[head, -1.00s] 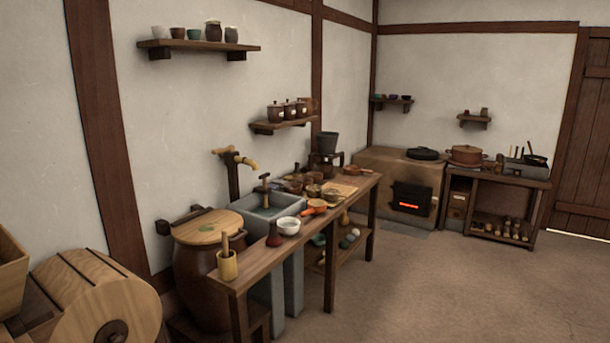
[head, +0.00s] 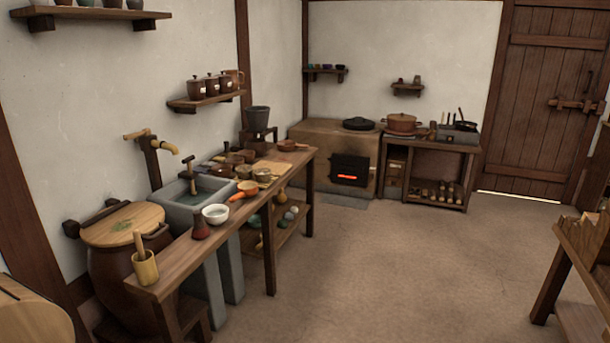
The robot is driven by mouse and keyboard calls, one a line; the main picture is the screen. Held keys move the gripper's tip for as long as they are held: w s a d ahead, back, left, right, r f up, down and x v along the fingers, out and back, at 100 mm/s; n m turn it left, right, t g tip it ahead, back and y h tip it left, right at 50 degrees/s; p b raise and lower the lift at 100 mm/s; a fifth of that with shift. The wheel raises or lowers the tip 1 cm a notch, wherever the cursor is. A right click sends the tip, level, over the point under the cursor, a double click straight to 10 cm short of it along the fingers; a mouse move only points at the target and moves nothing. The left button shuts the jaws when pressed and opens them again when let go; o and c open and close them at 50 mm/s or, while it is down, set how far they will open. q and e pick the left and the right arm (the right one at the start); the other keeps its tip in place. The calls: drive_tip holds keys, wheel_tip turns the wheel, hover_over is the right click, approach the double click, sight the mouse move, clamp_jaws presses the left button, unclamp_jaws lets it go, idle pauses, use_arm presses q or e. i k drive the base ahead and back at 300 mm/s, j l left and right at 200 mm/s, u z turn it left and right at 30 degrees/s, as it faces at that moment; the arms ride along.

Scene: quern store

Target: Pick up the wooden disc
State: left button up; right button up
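A flat round wooden disc (head: 105,226) lies as a lid on top of a big dark brown jar (head: 122,275) at the left. A small green mark shows on its top. No other clear wooden disc shows in the head view. Neither of my grippers is in view.
A long wooden bench (head: 178,262) with a grey sink (head: 178,212), a white bowl (head: 215,211) and several small vessels stands right of the jar. A wooden cup (head: 145,270) is at its near end. A stove (head: 335,150) glows at the back. The middle floor (head: 400,265) is clear.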

sight(234, 151)
drive_tip(key=i+z, duration=0.35)
drive_tip(key=i, duration=1.1)
drive_tip(key=i+l, duration=0.1)
drive_tip(key=i, duration=2.75)
drive_tip(key=i+u, duration=0.45)
drive_tip(key=i+l+u, duration=0.25)
drive_tip(key=i+u, duration=0.2)
drive_tip(key=i+l+u, duration=1)
drive_tip(key=l+u, duration=0.3)
